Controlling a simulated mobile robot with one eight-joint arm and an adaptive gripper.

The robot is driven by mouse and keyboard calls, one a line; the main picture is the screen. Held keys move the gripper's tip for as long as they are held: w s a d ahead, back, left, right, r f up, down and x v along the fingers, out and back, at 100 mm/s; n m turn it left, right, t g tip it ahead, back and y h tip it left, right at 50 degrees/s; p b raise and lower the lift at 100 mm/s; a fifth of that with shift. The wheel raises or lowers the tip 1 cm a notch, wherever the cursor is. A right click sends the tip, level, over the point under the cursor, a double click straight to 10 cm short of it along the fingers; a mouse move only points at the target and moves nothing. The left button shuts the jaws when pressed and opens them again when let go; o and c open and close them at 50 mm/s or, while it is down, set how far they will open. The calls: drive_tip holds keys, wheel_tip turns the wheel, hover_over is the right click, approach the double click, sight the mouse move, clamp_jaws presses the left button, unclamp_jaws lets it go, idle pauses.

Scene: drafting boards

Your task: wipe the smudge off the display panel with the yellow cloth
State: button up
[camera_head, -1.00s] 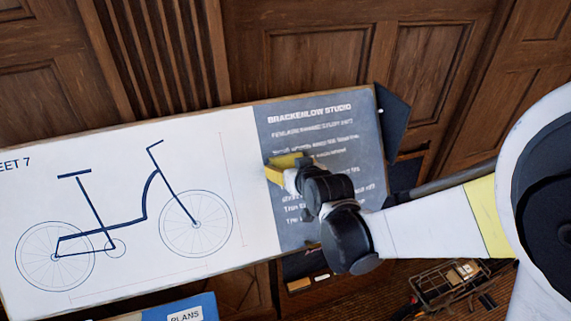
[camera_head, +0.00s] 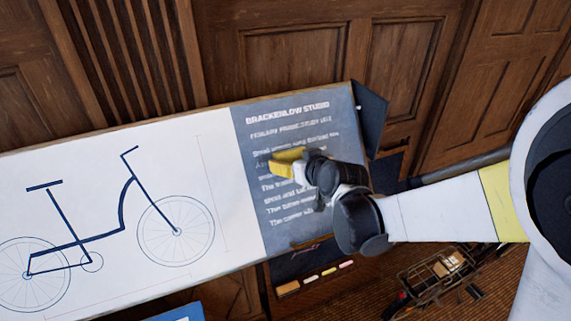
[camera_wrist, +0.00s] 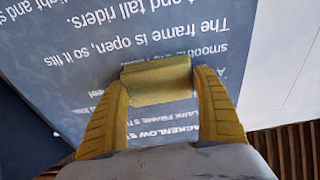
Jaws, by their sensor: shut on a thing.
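The display panel (camera_head: 300,122) is the dark grey-blue text board headed "BRACKENLOW STUDIO", at the right end of the long white board. It fills much of the wrist view (camera_wrist: 90,50), with its lettering upside down. My gripper (camera_head: 298,168) is over the panel's middle text lines. In the wrist view, its two yellow fingers (camera_wrist: 161,80) are shut on the folded yellow cloth (camera_wrist: 155,95). The cloth also shows in the head view (camera_head: 286,156). It lies at or very close to the panel face; I cannot tell if it touches. I cannot make out a smudge; the cloth and gripper hide part of the text.
The white board with a bicycle drawing (camera_head: 130,160) adjoins the panel on the left. Wood-panelled walls (camera_head: 300,60) stand behind. Below the panel are a dark tray with several coloured pieces (camera_head: 310,277) and a wire basket (camera_head: 430,272).

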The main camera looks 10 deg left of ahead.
sight(254, 169)
drive_tip(key=shift+w+d+b, duration=0.3)
drive_tip(key=shift+w+d, duration=0.2)
drive_tip(key=shift+d, duration=0.25)
drive_tip(key=shift+w+d+b, duration=0.25)
drive_tip(key=shift+w+d, duration=0.2)
drive_tip(key=shift+d, duration=0.25)
drive_tip(key=shift+f, duration=0.1)
drive_tip(key=shift+a, duration=0.1)
drive_tip(key=shift+s+a+b, duration=0.5)
drive_tip(key=shift+s+a, duration=0.7)
drive_tip(key=shift+a, duration=0.7)
drive_tip(key=shift+s+a+b, duration=0.45)
drive_tip(key=shift+s+a, duration=0.7)
drive_tip(key=shift+a, duration=0.75)
drive_tip(key=shift+s+a+b, duration=0.5)
drive_tip(key=shift+s+a, duration=0.7)
drive_tip(key=shift+a, duration=0.7)
drive_tip(key=shift+r+p+v, duration=0.2)
drive_tip(key=shift+p+v, duration=0.5)
drive_tip(key=shift+v, duration=0.75)
drive_tip(key=shift+r+p+v, duration=0.15)
drive_tip(key=shift+p+v, duration=0.5)
drive_tip(key=shift+v, duration=0.85)
drive_tip(key=shift+w+a, duration=0.1)
drive_tip(key=shift+w, duration=0.1)
